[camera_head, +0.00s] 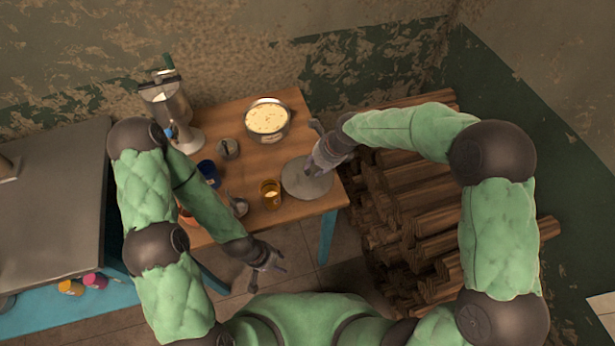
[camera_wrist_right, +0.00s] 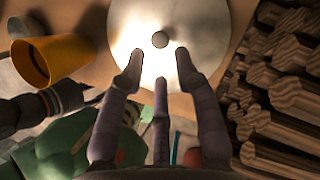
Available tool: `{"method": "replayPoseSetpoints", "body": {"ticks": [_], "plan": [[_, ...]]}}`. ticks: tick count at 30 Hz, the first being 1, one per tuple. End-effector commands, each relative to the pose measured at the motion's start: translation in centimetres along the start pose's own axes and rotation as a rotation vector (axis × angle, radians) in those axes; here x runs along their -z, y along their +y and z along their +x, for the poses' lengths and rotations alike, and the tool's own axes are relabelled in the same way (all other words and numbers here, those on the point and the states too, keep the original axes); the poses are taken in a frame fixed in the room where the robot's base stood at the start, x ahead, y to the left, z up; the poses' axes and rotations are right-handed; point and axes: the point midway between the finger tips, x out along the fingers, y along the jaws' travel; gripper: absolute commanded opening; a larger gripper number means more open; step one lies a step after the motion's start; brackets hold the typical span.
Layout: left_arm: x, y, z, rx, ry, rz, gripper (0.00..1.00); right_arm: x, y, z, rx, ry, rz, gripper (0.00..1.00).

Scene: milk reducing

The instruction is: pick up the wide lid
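The wide lid (camera_head: 308,184) is a round, flat grey disc on the right end of the wooden table. In the right wrist view the lid (camera_wrist_right: 205,28) is shiny, with a small round knob (camera_wrist_right: 160,40) at its middle. My right gripper (camera_head: 316,160) is over the lid, its fingers spread and pointing at it. In the right wrist view the open fingers (camera_wrist_right: 160,62) stand on either side of and below the knob, with nothing between them. My left gripper (camera_head: 274,264) hangs in front of the table's near edge, away from the lid; its finger opening is too small to judge.
On the table (camera_head: 240,112) are a wide pot with pale contents (camera_head: 268,119), an amber cup (camera_head: 270,193), a dark blue cup (camera_head: 209,171) and a metal dispenser (camera_head: 172,107). Stacked logs (camera_head: 415,215) lie right of the table. A stove-like counter (camera_head: 50,185) stands left.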

Motion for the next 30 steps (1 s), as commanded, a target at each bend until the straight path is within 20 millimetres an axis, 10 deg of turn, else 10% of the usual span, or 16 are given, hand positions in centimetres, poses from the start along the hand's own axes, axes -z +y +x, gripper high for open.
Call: {"method": "replayPoseSetpoints", "body": {"ticks": [19,23,30], "plan": [[0.1,-0.7,1.8,0.0,0.0,0.0,0.4,-0.6,-0.3,4.9,0.001,-0.001,0.0,0.33],[0.1,-0.7,1.8,0.0,0.0,0.0,0.4,-0.6,-0.3,4.9,0.001,-0.001,0.0,0.0],[0.1,-0.7,1.8,0.0,0.0,0.0,0.4,-0.6,-0.3,4.9,0.001,-0.001,-0.001,0.0]]}}
